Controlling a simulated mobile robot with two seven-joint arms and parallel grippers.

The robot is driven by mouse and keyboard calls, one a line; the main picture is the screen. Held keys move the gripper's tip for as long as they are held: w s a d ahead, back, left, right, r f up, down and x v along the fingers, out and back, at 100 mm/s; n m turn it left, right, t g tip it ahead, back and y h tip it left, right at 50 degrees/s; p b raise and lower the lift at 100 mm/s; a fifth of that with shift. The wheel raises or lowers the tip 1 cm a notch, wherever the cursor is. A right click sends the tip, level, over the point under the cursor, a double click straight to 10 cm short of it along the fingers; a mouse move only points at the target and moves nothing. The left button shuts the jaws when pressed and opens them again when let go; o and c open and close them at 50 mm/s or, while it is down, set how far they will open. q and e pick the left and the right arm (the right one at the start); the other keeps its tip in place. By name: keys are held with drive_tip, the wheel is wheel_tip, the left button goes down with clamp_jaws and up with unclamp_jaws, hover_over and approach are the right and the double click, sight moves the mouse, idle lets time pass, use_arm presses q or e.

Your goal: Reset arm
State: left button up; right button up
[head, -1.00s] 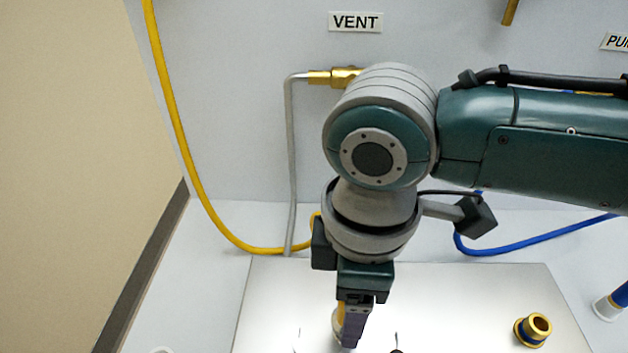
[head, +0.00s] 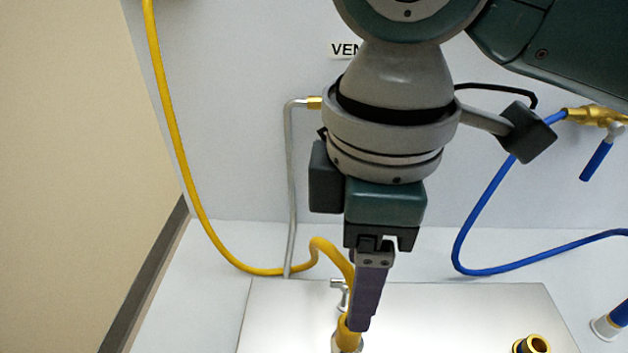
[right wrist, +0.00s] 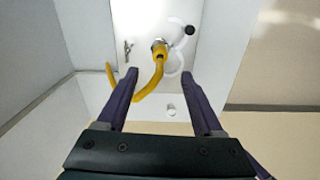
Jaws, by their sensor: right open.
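My right arm comes in from the upper right, its right gripper (head: 360,325) pointing down in front of the yellow hose (head: 324,247). In the right wrist view the right gripper (right wrist: 158,74) has its two fingers wide apart. The hose (right wrist: 151,82) shows between them, bending away from a metal fitting on the pale plate (right wrist: 140,20); no finger visibly touches it. In the head view the near finger hides part of the hose's end. My left gripper is in neither view.
A brass fitting with a blue band (head: 531,345) stands on the shiny plate (head: 480,305). A blue hose (head: 470,225) runs from a brass valve (head: 597,115) on the back wall. A grey pipe (head: 291,190) rises under the partly hidden VENT label (head: 342,50).

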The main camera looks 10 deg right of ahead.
drive_tip(key=shift+a, duration=0.1)
drive_tip(key=s+a+f+m+t+y, duration=0.2)
drive_tip(key=s+a+m+y, duration=0.2)
drive_tip(key=s+a, duration=0.1)
drive_tip(key=s+d+f+m+t+h, duration=0.1)
drive_tip(key=s+d+m+h, duration=0.2)
drive_tip(key=d, duration=0.4)
drive_tip(key=s+d+m+t, duration=0.1)
drive_tip(key=s+d+m, duration=0.35)
drive_tip(key=d, duration=0.25)
wheel_tip(320, 180, up, 36)
drive_tip(key=p, duration=3.6)
drive_tip(key=shift+w+d+r+m+h+p, duration=0.15)
drive_tip(key=shift+d+r+m+h+p, duration=0.1)
drive_tip(key=shift+m+h+p, duration=0.15)
